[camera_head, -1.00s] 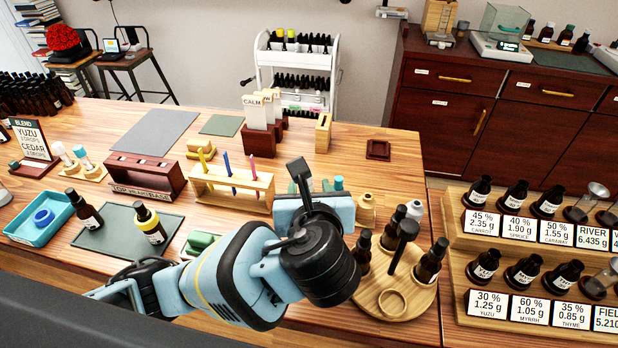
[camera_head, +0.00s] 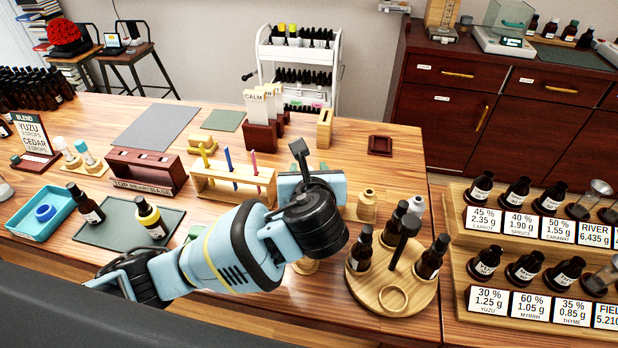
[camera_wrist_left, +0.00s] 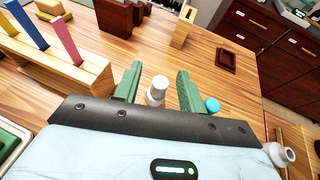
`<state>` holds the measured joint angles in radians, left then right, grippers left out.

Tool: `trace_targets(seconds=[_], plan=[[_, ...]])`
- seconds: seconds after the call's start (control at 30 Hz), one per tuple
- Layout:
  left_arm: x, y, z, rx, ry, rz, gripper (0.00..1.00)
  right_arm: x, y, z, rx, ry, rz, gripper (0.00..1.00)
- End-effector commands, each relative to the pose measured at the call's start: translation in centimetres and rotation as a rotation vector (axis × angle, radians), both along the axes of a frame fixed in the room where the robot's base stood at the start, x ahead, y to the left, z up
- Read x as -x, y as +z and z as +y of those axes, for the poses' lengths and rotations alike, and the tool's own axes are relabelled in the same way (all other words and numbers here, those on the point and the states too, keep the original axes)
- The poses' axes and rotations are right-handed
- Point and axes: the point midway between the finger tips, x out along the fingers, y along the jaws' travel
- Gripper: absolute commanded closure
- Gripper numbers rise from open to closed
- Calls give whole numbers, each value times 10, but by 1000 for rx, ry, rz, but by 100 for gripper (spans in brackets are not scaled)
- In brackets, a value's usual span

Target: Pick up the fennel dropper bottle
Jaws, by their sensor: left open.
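I cannot read "fennel" on any label. Dark dropper bottles stand on the round wooden carousel (camera_head: 368,305), one of them at its left (camera_head: 361,252). In the left wrist view my left gripper (camera_wrist_left: 160,70) is open, with green fingers around or just above a white-capped vial (camera_wrist_left: 157,89); contact cannot be told. My right gripper is not in view.
A wooden pen rack (camera_head: 230,186) and a dark red rack (camera_head: 145,172) stand left of my gripper. A tan bottle (camera_head: 367,206) and a white-topped bottle (camera_head: 415,206) stand near the carousel. A tiered bottle stand (camera_head: 460,235) is at right. The table's back right is mostly clear.

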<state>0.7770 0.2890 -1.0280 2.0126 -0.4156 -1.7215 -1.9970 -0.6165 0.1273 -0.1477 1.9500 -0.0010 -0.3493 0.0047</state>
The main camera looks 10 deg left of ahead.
Motion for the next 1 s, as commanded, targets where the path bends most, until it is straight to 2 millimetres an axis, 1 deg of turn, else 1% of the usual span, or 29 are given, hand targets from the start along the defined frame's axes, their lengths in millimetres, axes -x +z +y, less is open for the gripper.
trace_targets(seconds=[0.07, 0.1, 0.4, 0.67, 0.77, 0.87, 1.0], plan=[[0, 0, 0, 0, 0, 0, 59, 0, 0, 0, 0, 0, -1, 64], [0, 0, 0, 0, 0, 0, 62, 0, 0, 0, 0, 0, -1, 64], [0, 0, 0, 0, 0, 0, 100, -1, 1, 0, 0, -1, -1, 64], [0, 1, 0, 1, 0, -1, 100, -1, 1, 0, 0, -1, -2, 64], [0, 7, 0, 1, 1, -2, 100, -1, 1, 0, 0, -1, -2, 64], [0, 20, -1, 2, -1, -6, 100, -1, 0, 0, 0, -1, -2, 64], [0, 47, -1, 4, -1, -7, 100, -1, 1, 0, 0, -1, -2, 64]])
